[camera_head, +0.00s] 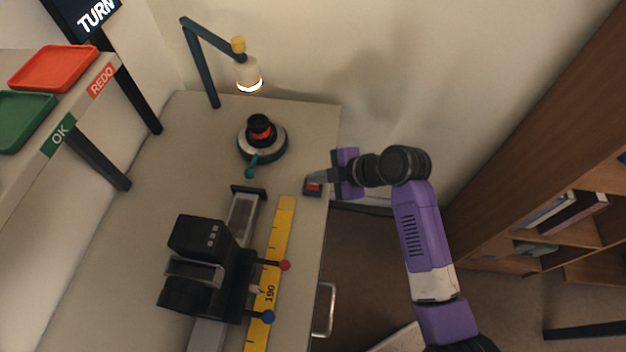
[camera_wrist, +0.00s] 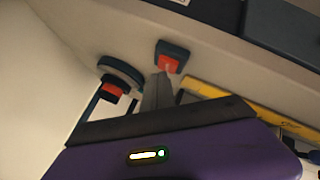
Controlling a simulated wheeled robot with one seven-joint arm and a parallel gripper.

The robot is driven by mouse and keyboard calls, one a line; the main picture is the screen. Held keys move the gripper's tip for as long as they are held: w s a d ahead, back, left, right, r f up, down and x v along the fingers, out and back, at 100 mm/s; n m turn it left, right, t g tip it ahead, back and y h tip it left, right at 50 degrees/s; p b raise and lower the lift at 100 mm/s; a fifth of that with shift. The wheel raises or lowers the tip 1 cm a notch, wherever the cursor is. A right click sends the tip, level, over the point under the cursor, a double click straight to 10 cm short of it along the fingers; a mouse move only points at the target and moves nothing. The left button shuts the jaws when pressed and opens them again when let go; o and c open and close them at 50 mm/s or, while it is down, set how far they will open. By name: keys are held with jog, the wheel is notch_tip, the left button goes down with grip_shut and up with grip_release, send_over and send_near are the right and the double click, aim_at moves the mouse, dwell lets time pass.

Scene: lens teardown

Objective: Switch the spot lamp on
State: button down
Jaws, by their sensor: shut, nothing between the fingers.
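The spot lamp (camera_head: 248,76) hangs from a dark blue jointed arm at the back of the bench; its lower rim shows bright white, as if lit. A small dark box with a red rocker switch (camera_head: 313,189) sits at the bench's right edge. It also shows in the wrist view (camera_wrist: 167,63). My gripper (camera_head: 310,179) is shut and empty, with its fingertips right at the switch in the head view. In the wrist view the fingertips (camera_wrist: 161,78) lie just below the red face; I cannot tell whether they touch it.
A round dark stand (camera_head: 262,140) with a black and red piece and a teal handle is left of my gripper. A yellow ruler (camera_head: 285,222) and a black device (camera_head: 205,268) on a rail stand nearer. A shelf with trays is at left.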

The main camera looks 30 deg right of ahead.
jog(key=shift+r, duration=0.15)
notch_tip(320, 180, up, 6)
jog(key=p, duration=0.4)
dwell(0.4)
dwell(0.4)
